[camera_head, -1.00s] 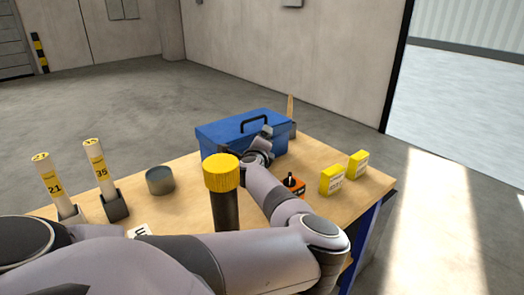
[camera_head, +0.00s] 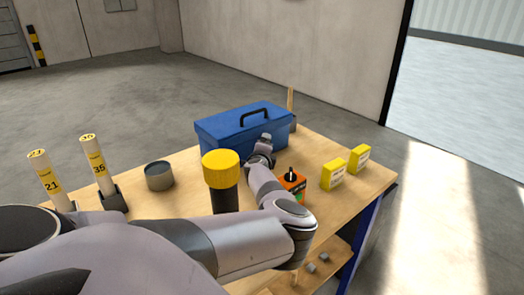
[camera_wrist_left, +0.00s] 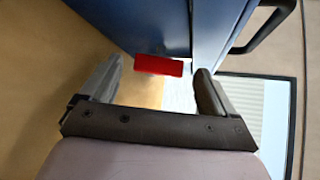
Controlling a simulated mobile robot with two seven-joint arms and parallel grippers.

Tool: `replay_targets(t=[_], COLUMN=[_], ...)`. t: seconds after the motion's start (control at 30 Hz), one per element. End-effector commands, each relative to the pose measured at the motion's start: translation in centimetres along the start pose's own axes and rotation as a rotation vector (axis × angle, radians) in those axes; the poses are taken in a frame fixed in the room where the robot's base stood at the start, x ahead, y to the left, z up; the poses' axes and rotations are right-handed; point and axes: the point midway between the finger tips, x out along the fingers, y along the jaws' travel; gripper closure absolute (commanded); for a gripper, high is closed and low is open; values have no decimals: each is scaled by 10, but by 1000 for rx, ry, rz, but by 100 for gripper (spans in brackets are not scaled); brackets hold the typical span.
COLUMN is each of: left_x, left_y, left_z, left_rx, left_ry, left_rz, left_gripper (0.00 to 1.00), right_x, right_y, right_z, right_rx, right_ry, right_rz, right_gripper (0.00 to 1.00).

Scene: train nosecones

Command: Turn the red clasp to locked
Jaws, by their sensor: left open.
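The red clasp (camera_wrist_left: 159,65) shows in the left wrist view as a small red bar on the front of the blue toolbox (camera_wrist_left: 105,18), near the seam below its lid. My left gripper (camera_wrist_left: 159,88) is open, with one finger on each side of the clasp in that view. I cannot tell whether the fingers touch it. In the head view the blue toolbox (camera_head: 222,137) stands at the back of the table, and my left gripper (camera_head: 266,138) is at its front. The clasp is hidden there. My right gripper is not in view.
The wooden table (camera_head: 352,196) also holds two yellow boxes (camera_head: 333,175), an orange-and-black device (camera_head: 291,182), a yellow-capped dark cylinder (camera_head: 221,170), a grey cup (camera_head: 159,176) and two labelled tubes (camera_head: 97,165) in stands. My left arm crosses the front.

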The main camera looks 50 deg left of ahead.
Motion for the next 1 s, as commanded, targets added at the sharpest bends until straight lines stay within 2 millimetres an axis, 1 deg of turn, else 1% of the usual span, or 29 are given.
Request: replay_targets(t=[0.2,0.57,0.6,0.67,0.7,0.73,1.0], left_x=[10,11,11,11,11,11,11], left_y=[1,1,1,1,1,1,0], left_z=[0,0,0,0,0,0,0], left_rx=[1,2,2,2,2,2,8], left_ry=[0,0,0,0,0,0,0], left_rz=[2,2,2,2,2,2,9], left_gripper=[11,11,24,43,56,66,67], right_x=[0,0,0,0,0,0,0], right_y=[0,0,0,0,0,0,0], right_z=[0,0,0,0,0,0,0], right_rx=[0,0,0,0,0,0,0], right_ry=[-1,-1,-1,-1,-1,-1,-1], right_rz=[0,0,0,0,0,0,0], right_gripper=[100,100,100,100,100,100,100])
